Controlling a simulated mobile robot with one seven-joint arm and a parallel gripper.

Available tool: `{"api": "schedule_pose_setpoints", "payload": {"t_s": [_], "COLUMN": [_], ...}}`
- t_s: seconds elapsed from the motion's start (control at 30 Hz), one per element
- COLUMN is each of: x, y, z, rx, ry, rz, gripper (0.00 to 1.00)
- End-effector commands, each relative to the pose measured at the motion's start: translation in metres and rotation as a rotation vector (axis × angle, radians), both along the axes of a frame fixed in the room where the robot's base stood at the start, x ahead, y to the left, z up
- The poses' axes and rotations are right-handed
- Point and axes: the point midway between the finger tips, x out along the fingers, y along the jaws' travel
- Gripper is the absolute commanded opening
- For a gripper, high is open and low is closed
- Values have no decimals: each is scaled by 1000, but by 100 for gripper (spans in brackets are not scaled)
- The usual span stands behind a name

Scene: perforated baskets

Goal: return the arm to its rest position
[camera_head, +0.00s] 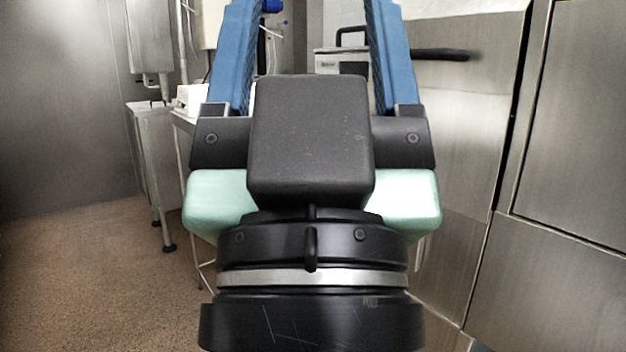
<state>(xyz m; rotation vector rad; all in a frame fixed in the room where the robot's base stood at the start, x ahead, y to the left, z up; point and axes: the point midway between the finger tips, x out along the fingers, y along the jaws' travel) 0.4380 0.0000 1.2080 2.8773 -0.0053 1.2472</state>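My gripper (315,12) fills the middle of the head view, close to the camera and pointing away from it. Its two blue fingers rise on either side of a black block and stand wide apart. Nothing shows held between them; only the room behind is seen through the gap. The very ends of the fingers are cut off by the top edge of the picture. The rest of my arm is not in view beyond the black wrist at the bottom.
Steel cabinets (575,130) stand close on the right, with a dark handle (440,54). A metal stand (148,140) and a table with a white device (190,99) are at the back left. The brown floor (80,270) at the left is clear. No baskets show.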

Motion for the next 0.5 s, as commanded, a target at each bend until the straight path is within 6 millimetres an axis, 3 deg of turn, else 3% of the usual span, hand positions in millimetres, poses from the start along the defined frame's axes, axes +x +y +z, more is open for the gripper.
{"api": "schedule_pose_setpoints", "payload": {"t_s": [0.03,0.5], "x": [0,2], "y": [0,0], "z": [34,180], "rx": [1,2], "ry": [1,6], "rz": [1,5], "gripper": [70,70]}}
